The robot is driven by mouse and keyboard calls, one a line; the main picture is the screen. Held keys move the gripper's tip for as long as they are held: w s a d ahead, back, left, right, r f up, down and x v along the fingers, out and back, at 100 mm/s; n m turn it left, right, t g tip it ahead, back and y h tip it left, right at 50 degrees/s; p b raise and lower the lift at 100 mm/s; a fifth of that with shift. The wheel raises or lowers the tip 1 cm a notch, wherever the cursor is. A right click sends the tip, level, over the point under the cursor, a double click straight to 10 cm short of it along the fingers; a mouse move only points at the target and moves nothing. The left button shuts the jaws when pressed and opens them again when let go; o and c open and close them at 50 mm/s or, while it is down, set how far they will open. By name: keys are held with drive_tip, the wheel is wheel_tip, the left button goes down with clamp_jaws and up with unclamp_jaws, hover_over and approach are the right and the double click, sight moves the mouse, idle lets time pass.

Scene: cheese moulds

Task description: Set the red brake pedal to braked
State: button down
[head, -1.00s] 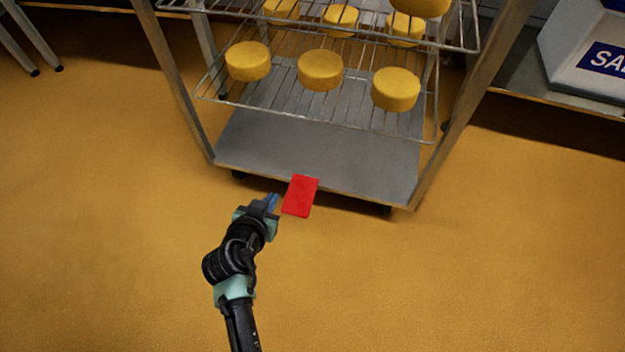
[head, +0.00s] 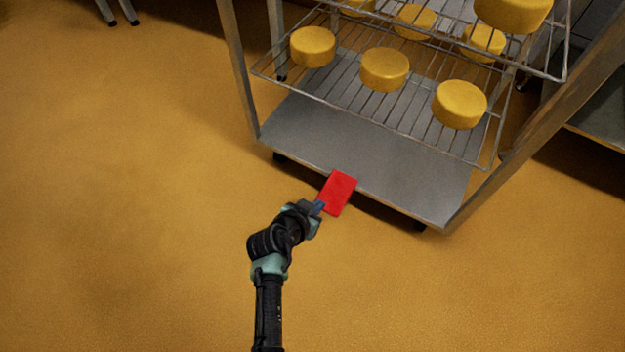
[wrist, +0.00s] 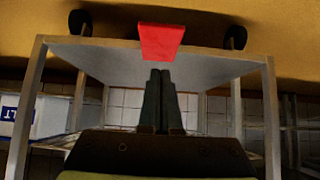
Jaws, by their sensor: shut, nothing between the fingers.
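The red brake pedal (head: 339,194) is a flat red plate sticking out from the front lower edge of the metal rack trolley (head: 290,128). In the wrist view the pedal (wrist: 161,42) shows just beyond my fingertips, at the trolley's bottom edge between two dark wheels. My gripper (head: 320,207) is at the pedal's left side in the head view, with its tips next to the pedal's edge. In the wrist view my gripper (wrist: 160,74) is shut and its fingers lie together with nothing between them. I cannot tell whether the tips touch the pedal.
Yellow cheeses (head: 384,69) stand on the trolley's wire shelves (head: 420,125) above the pedal. The trolley's posts (head: 239,75) rise at both sides. The ochre floor (head: 130,220) is clear to the left and in front.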

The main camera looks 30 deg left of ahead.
sight(329, 203)
drive_tip(key=shift+w+d+f+b, duration=0.1)
drive_tip(key=shift+w+f+b, duration=0.55)
drive_tip(key=shift+f+b, duration=0.45)
drive_tip(key=shift+w+a+f+b, duration=0.1)
drive_tip(key=shift+w+f+b, duration=0.65)
drive_tip(key=shift+f, duration=0.65)
drive_tip(key=shift+w+d+f+b, duration=0.1)
drive_tip(key=shift+w+f+b, duration=0.5)
drive_tip(key=shift+f+b, duration=0.55)
drive_tip(key=shift+f, duration=0.1)
drive_tip(key=f+b, duration=0.4)
drive_tip(key=f, duration=0.1)
drive_tip(key=shift+s+b, duration=0.2)
drive_tip(key=shift+b, duration=0.1)
